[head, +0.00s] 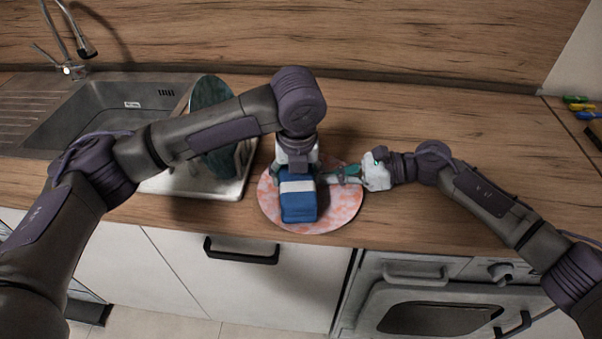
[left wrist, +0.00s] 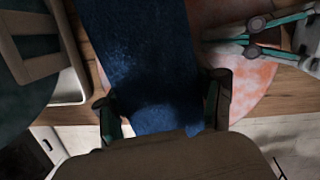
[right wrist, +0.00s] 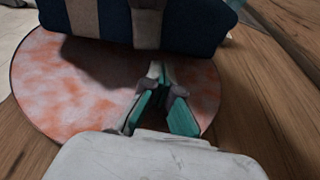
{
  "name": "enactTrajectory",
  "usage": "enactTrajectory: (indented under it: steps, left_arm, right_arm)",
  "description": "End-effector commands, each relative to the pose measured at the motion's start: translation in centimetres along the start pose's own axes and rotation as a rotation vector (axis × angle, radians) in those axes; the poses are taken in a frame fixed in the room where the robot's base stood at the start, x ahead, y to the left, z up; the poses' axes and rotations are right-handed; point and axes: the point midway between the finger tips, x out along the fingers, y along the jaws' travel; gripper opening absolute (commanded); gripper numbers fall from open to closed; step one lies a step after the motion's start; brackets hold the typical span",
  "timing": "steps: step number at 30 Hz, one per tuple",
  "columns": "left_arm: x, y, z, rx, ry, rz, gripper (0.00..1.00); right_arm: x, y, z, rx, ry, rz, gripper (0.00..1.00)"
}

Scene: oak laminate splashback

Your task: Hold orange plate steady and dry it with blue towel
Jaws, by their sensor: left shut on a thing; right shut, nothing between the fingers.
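The orange plate (head: 340,212), mottled orange and pale, lies flat on the wooden counter; it also shows in the right wrist view (right wrist: 60,95). My left gripper (head: 298,172) is shut on the blue towel (head: 298,208), a blue bundle with a white stripe, over the middle of the plate. The towel fills the middle of the left wrist view (left wrist: 150,60) and hides part of the plate. My right gripper (head: 345,174) is shut and empty, its fingertips over the plate's upper right part, close to the towel. I cannot tell whether its fingertips touch the plate.
A steel sink (head: 95,112) with a faucet (head: 70,68) is at the left. A dark green plate (head: 212,92) stands upright in a metal tray (head: 225,188) beside it. The counter right of the plate is clear. Small colored items (head: 578,104) lie at the far right.

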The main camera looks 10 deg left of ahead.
Motion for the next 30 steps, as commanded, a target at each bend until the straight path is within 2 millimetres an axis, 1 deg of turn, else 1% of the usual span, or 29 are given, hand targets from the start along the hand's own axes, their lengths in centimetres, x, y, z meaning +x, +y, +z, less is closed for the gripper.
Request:
enactTrajectory:
  steps: [1, 7, 21, 25, 30]
  left_arm:
    - [0.0, 0.0, 0.0, -0.001, -0.001, 0.0, 0.12]
    - [0.1, -0.1, 0.0, -0.002, 0.0, 0.003, 0.12]
    - [0.3, -3.3, -0.1, 0.0, 0.001, 0.0, 0.12]
    - [0.3, -3.8, -0.2, 0.003, 0.001, -0.004, 0.12]
    - [0.3, -3.9, -0.3, 0.006, 0.003, -0.005, 0.12]
  right_arm:
    - [-0.1, -0.1, -0.3, 0.002, 0.005, -0.003, 0.0]
    - [-0.2, -0.2, -0.3, 0.002, 0.006, -0.006, 0.0]
    - [-0.1, -0.1, -0.3, 0.002, 0.005, -0.005, 0.0]
    - [0.1, 0.0, -0.2, 0.001, 0.003, 0.0, 0.0]
    - [0.3, 0.2, -0.1, 0.0, 0.0, 0.006, 0.0]
